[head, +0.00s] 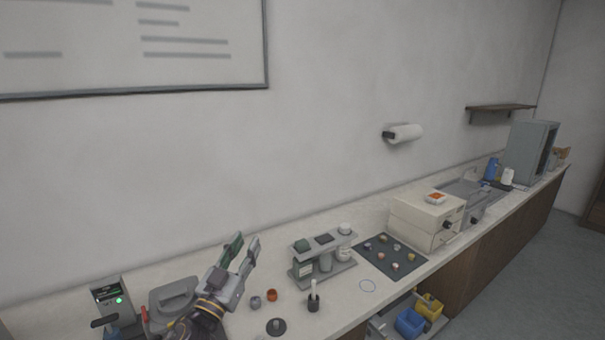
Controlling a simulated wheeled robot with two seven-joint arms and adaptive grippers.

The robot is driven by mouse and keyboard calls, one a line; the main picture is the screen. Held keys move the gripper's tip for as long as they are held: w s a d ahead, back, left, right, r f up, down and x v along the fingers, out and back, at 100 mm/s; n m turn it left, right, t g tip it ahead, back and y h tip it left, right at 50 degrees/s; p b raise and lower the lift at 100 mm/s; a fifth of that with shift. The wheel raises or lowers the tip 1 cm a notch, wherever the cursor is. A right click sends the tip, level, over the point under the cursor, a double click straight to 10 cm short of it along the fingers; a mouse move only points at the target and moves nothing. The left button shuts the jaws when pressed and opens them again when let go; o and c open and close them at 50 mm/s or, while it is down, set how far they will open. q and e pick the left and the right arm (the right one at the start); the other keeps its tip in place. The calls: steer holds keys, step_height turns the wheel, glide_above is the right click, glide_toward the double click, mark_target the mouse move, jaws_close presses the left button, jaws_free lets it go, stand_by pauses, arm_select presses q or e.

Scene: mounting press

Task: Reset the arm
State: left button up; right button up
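My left gripper (245,252) is at the lower left of the head view, raised in front of the long counter (348,308). Its two fingers point up and stand apart, with nothing visible between them. Behind and left of it is a grey machine with a handle (172,298), partly covered by my gripper and wrist. A small control box with a green light (118,301) stands to its left. My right gripper is not in view.
Right of my gripper are small grey and orange cups (272,295), a brush holder (313,303) and a bottle rack (342,267). Further right are a dark mat (372,258) with several small pieces and a cream box (412,222). Blue and yellow bins (409,322) sit below the counter edge.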

arm_select(q)
steer(key=s+a+f+n+g+y, duration=0.3)
steer(key=a+f+g+y, duration=0.15)
steer(key=f, duration=0.45)
steer(key=s+a+f+n+g+y, duration=0.25)
steer(key=s+a+f+y, duration=0.2)
steer(key=f, duration=0.35)
steer(key=s+f+m+g+h, duration=0.1)
steer(key=s+f+g, duration=0.5)
steer(key=s, duration=0.4)
steer(key=s+f+m+g+h, duration=0.2)
steer(key=s+f+g, duration=0.2)
steer(key=s+f, duration=0.4)
steer(key=s+f+g, duration=0.1)
steer(key=s+f, duration=0.1)
steer(key=f, duration=1.4)
steer(key=s+f, duration=0.2)
steer(key=f, duration=1.4)
steer(key=s+a+f+g, duration=0.1)
steer(key=s+a+f, duration=0.2)
steer(key=s+f, duration=1.7)
steer(key=shift+s+g+y, duration=0.3)
steer(key=shift+s, duration=0.75)
